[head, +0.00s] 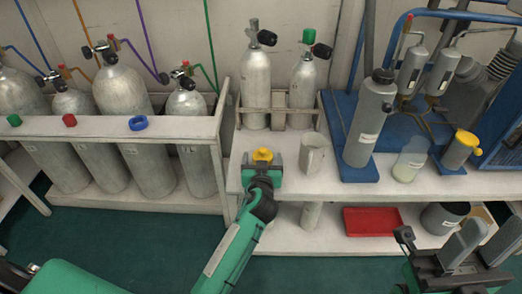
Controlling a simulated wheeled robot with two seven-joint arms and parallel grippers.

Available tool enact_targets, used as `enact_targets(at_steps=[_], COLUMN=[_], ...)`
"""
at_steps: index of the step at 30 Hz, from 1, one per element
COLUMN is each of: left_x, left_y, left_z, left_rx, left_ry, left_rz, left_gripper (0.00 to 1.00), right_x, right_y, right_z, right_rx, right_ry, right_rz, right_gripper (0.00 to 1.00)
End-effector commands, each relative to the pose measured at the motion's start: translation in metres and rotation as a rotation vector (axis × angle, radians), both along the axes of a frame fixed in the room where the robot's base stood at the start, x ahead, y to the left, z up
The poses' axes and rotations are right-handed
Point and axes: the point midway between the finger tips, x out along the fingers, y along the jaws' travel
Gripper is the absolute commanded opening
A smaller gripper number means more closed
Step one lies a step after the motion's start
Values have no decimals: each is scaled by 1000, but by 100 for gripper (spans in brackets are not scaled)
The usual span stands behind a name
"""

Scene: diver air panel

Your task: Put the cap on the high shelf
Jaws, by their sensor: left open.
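A small yellow cap (262,154) shows on the white bench top (330,178), right at the tips of my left gripper (262,164). The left gripper is open, with the cap at or between its fingers; I cannot tell whether they touch it. A raised white ledge (100,126) on the cylinder rack at left carries a green cap (14,120), a red cap (69,120) and a blue ring-like cap (138,123). My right gripper (476,250) is at the lower right, its fingers apart and empty, away from the cap.
A grey pitcher (313,155) stands just right of the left gripper. A grey bottle (370,120), a clear beaker (410,160) and a yellow-topped container (459,150) stand farther right. A red tray (372,221) lies on the lower shelf. The ledge's right end is bare.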

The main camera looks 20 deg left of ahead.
Motion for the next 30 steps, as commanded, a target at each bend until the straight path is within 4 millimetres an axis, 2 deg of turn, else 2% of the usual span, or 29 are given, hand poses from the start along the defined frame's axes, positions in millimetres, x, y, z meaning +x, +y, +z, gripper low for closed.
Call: enact_targets(at_steps=[4,9,12,23,26,30], left_x=[0,0,0,0,0,1], left_y=[0,0,0,0,0,0], left_z=[0,0,0,8,19,44], left_rx=[-1,0,0,-2,-1,-3], left_ry=[0,0,0,-2,-2,-4], left_rz=[0,0,0,0,1,2], left_gripper=[82,48,34,33,33,33], right_x=[-2,-2,-2,-2,-3,-3], right_y=[-1,-1,-1,0,0,0], right_z=[0,-2,-2,0,3,6], right_rx=[4,2,-2,-13,-10,-8], right_ry=[4,8,8,6,3,26], right_rz=[-1,0,1,4,4,2], right_gripper=[36,36,36,36,36,36])
